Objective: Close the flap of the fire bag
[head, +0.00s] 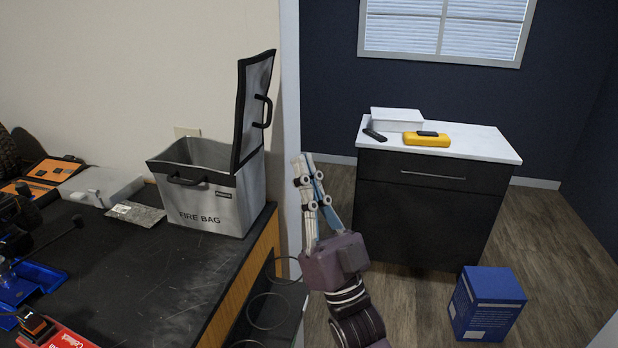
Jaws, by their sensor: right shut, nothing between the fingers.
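The fire bag (225,209) is a silver box with black trim and "FIRE BAG" on its front. It stands upright at the far right corner of the black workbench. Its flap (250,115) is open and stands nearly upright at the bag's right side, with a black handle on its outer part. A second black handle is on the front left edge. My right gripper (302,158) is to the right of the bag and flap, apart from them in the picture, fingers pointing up, shut and empty. My left gripper is not in view.
The black workbench (165,290) has a clear stretch in front of the bag. A wall edge stands behind my gripper. A dark cabinet (430,205) and blue box (487,303) are at right.

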